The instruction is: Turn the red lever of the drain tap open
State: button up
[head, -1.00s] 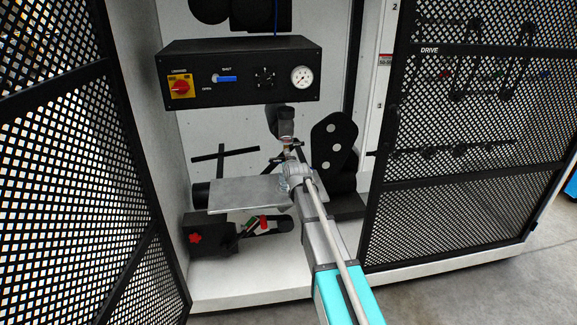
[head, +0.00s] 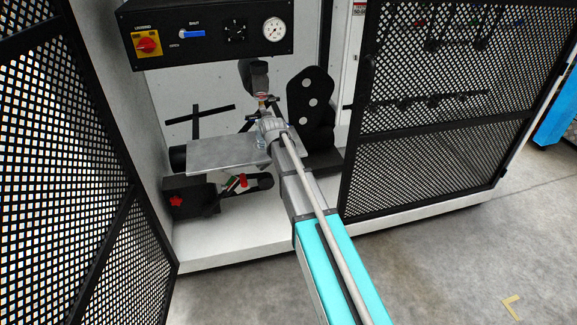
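A dark grey bowl-shaped part (head: 258,76) hangs below the control box inside the cabinet. A small reddish bit (head: 262,98) shows at its lower end; it may be the drain tap's red lever, but it is too small to tell its position. My gripper (head: 264,106) is at the far end of my arm, just below that bowl. My wrist partly hides it, and I cannot tell whether its fingers are open or touch the tap. Another red piece (head: 243,180) sits beside a green one on dark equipment lower down.
The control box (head: 210,35) with a red knob, blue handle and gauge is above. A grey plate (head: 225,153) lies left of my wrist. A black plate with pale discs (head: 308,110) stands close on the right. Mesh doors flank the opening, left (head: 45,180) and right (head: 440,120).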

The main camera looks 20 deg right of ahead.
jog(key=shift+d+r+n+t+h+b, duration=1.65)
jog(key=shift+n+h, duration=1.45)
jog(key=shift+n, duration=2.3)
jog(key=s+a+r+g+p, duration=0.1)
jog(key=s+a, duration=0.1)
jog(key=s, duration=0.4)
jog(key=s+a+p, duration=0.1)
jog(key=s+a, duration=0.2)
jog(key=s, duration=0.4)
jog(key=s+d+f+m+g+b, duration=0.3)
jog(key=s+f, duration=0.3)
jog(key=f, duration=0.3)
jog(key=s+d+f+m+g+h+b, duration=0.1)
jog(key=s+d+f+m+g+b, duration=0.3)
jog(key=f, duration=0.6)
jog(key=s+d+g+b, duration=0.1)
jog(key=s+g, duration=0.1)
jog(key=shift+s+d+m+b, duration=0.3)
jog(key=shift+s+d+b, duration=0.05)
jog(key=shift+d+b, duration=0.05)
jog(key=shift+f, duration=0.1)
